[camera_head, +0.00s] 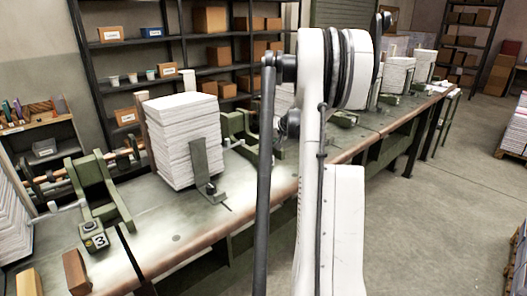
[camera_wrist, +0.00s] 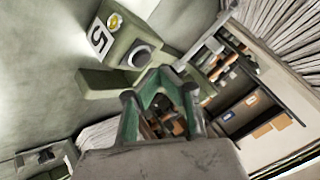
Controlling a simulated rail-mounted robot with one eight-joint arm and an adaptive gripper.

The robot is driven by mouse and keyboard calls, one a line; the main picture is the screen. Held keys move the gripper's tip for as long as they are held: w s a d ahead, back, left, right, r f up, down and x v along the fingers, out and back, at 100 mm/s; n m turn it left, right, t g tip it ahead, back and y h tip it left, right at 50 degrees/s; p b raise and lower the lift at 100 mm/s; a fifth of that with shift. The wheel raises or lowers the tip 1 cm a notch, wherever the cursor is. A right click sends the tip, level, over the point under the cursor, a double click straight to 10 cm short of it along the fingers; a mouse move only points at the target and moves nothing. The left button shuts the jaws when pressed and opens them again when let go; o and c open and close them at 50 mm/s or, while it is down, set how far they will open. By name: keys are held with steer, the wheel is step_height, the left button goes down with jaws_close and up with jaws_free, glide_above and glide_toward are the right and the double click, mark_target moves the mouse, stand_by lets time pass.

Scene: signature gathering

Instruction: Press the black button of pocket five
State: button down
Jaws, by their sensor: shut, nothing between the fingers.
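In the wrist view, a green control box (camera_wrist: 118,45) carries a white label reading 5 (camera_wrist: 98,37), a yellow button (camera_wrist: 115,21) and a round black button (camera_wrist: 140,56). My gripper (camera_wrist: 162,74) is shut and empty, with its fingertips just below and right of the black button in the picture. The frames do not show clearly whether they touch it. In the head view, my arm covers the middle of the bench and my gripper is hidden. The box of pocket five cannot be made out there.
A long bench (camera_head: 150,235) runs into the distance. A tall paper stack (camera_head: 182,140) stands at the left, behind a box labelled 3 (camera_head: 94,240). Wooden blocks (camera_head: 76,272) lie at the front left.

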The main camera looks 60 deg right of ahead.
mark_target(264, 150)
steer(key=shift+r+p, duration=0.95)
steer(key=shift+r, duration=1.45)
steer(key=shift+w+a+r, duration=0.1)
steer(key=shift+w+a, duration=0.05)
steer(key=shift+a, duration=0.15)
steer(key=w+a+r+n+g+y+b, duration=0.15)
steer(key=a+r, duration=0.25)
steer(key=a, duration=1.4)
steer(key=a+r+n+h, duration=0.1)
steer(key=a+r+n, duration=0.2)
steer(key=a, duration=1.6)
steer(key=s+a+f+n+b, duration=0.1)
steer(key=s+a, duration=0.3)
steer(key=a, duration=0.4)
steer(key=s+a+n, duration=0.2)
steer(key=s+a, duration=0.2)
steer(key=a, duration=0.3)
steer(key=s+a+f+n, duration=0.1)
steer(key=s+a+f, duration=0.2)
steer(key=s+a, duration=0.2)
steer(key=s+a+f+n+b, duration=0.1)
steer(key=s+a+f+n, duration=0.1)
steer(key=s+a, duration=0.3)
steer(key=shift+s+a+f+y, duration=0.35)
steer(key=shift+s+f, duration=0.5)
steer(key=shift+s, duration=0.2)
